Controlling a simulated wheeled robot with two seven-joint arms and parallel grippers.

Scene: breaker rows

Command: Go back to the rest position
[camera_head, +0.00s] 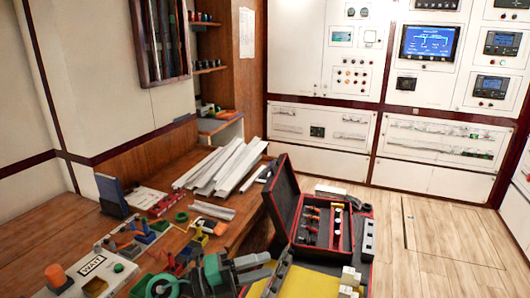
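My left gripper (256,267) shows at the bottom, left of centre, with a dark, teal-edged body. Its two pale fingertips point right with a gap between them, and I see nothing held. It is over the front end of the wooden bench (228,233), left of the open black toolbox with a red rim (371,225). Small dark and red parts (311,222) sit in the toolbox. White and yellow blocks (350,279) stand near its front edge, beside a yellow surface (308,284). My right gripper is not in view.
White strips (222,165) lie on the bench. Coloured small parts and a white "WATT" box (92,272) crowd its left side. White cabinets with screens (430,42) line the back wall. The wood floor (450,235) at the right is clear.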

